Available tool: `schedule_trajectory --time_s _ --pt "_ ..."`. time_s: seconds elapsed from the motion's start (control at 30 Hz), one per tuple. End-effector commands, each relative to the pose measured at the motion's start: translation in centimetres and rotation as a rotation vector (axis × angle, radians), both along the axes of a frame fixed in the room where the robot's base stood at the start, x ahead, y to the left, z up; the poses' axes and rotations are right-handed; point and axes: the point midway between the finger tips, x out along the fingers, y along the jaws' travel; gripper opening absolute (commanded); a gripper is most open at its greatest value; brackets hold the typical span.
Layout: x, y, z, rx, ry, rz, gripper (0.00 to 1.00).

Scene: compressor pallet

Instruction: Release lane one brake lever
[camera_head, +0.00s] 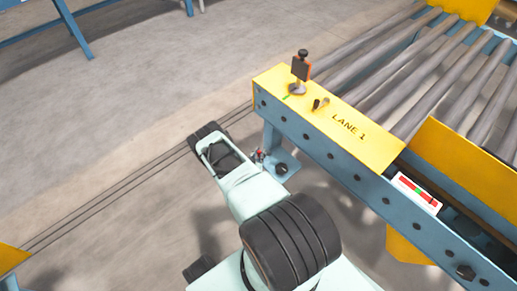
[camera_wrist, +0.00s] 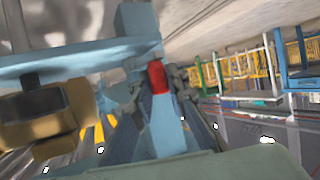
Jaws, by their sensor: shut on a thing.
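My gripper (camera_head: 259,156) is low beside the blue side of the lane, near a support leg, and mostly hidden by my own arm in the head view. It is shut on a small red grip, which looks like the end of the brake lever. In the wrist view the red grip (camera_wrist: 157,77) sits between the dark fingers. The rest of the lever cannot be made out. The yellow plate marked LANE 1 (camera_head: 377,142) is on top of the lane's end.
An upright post with a dark, orange-edged plate (camera_head: 301,68) and a short peg (camera_head: 321,104) stand on the yellow plate. A red and green indicator (camera_head: 417,193) is at the lane's side. Grey rollers (camera_head: 395,75) run behind.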

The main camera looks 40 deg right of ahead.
Motion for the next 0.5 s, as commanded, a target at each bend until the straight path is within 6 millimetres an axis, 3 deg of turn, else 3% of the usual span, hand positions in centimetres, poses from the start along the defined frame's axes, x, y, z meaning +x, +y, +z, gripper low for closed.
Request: schedule_trajectory --time_s 0.5 --pt "-1.25 0.13 -0.01 0.001 -0.001 0.254 0.00"
